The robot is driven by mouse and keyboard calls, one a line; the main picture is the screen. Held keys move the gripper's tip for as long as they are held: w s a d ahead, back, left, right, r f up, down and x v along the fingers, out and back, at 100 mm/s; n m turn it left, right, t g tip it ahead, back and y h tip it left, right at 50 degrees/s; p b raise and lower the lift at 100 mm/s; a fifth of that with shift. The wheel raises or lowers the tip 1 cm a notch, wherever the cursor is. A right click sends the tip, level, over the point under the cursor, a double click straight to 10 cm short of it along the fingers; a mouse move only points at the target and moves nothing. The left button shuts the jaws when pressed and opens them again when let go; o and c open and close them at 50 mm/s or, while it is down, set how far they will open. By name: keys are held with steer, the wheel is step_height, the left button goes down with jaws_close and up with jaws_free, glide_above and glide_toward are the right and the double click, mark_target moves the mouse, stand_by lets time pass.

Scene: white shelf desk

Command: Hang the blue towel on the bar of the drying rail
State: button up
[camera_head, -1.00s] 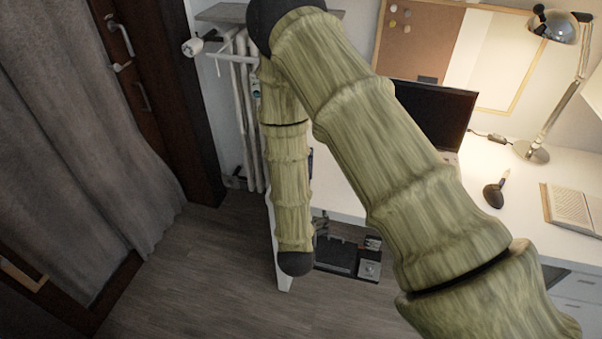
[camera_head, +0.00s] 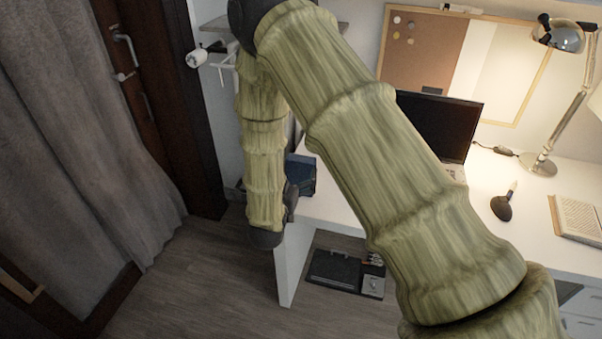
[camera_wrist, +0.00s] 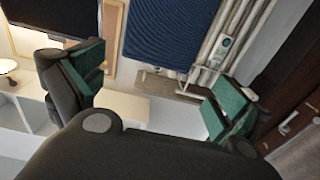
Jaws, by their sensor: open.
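The blue towel (camera_wrist: 172,32) is ribbed, with a straight lower edge, and fills the top middle of the wrist view. In the head view, a dark blue folded shape (camera_head: 301,174), likely the towel, shows at the left end of the desk, partly behind my arm. My gripper (camera_wrist: 155,85) is open and empty, its green-padded fingers wide apart, with the towel beyond them. In the head view my gripper is mostly hidden. The drying rail (camera_head: 197,58) is white, at the upper left by the wall, partly behind my arm.
The white desk (camera_head: 345,208) holds a laptop (camera_head: 436,124), a lamp (camera_head: 540,165), a dark brush-like item (camera_head: 502,205) and an open book (camera_head: 578,218). Radiator pipes (camera_wrist: 222,25) stand near the towel. A curtain (camera_head: 80,130) hangs at left. Floor (camera_head: 200,275) between curtain and desk is clear.

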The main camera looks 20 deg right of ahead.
mark_target(299, 163)
steer(key=shift+w+d+r, duration=0.1)
steer(key=shift+w+d, duration=0.35)
steer(key=shift+p+x, duration=0.75)
steer(key=shift+x, duration=1.2)
steer(key=shift+s+d, duration=0.1)
steer(key=c, duration=1.2)
steer(key=shift+c, duration=0.2)
